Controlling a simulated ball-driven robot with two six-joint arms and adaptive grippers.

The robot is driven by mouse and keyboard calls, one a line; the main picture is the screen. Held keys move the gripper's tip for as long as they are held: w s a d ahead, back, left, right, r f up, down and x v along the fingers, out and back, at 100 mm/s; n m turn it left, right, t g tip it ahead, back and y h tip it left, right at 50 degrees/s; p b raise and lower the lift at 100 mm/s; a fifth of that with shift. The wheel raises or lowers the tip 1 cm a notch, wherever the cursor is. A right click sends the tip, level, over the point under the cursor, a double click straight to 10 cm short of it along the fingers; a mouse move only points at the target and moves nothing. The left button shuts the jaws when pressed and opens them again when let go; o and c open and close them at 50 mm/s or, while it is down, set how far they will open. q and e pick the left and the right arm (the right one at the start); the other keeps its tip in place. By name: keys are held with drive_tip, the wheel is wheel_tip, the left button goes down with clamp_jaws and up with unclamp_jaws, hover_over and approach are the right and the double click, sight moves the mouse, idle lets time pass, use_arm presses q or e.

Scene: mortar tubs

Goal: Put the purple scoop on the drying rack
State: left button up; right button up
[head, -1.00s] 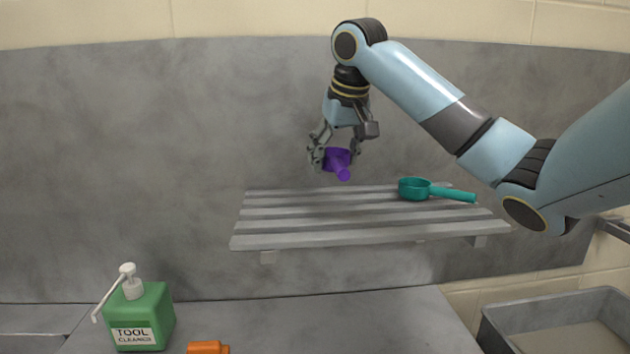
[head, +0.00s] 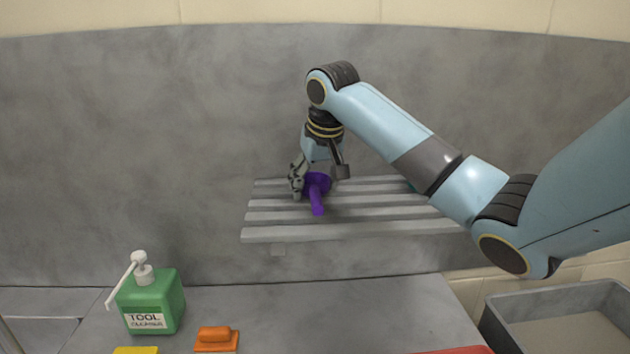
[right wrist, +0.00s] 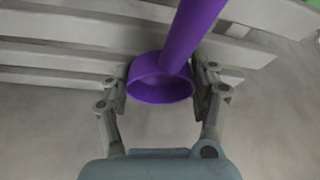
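The purple scoop (head: 317,190) is at the slatted grey drying rack (head: 300,236) on the back wall, over its left part, with its handle toward me. It also shows in the right wrist view (right wrist: 160,88), its cup between the fingers. My right gripper (head: 317,180) points down and is shut on the scoop's cup, one finger on each side. I cannot tell whether the scoop touches the slats. My left gripper is not in view.
A green tool cleaner bottle (head: 152,302) with a pump stands on the counter at left. An orange-handled thing (head: 217,339) lies beside it. Yellow (head: 136,350) and red (head: 455,350) things show at the bottom edge. A grey tub (head: 565,318) stands at right.

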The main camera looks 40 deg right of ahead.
drive_tip(key=o, duration=0.5)
drive_tip(key=shift+c, duration=0.2)
drive_tip(key=shift+r, duration=0.45)
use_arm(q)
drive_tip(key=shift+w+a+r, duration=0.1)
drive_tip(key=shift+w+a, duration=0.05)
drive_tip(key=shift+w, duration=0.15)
use_arm(e)
drive_tip(key=v, duration=1.1)
drive_tip(key=shift+r, duration=0.2)
drive_tip(key=shift+s, duration=0.1)
drive_tip(key=shift+s+f, duration=0.1)
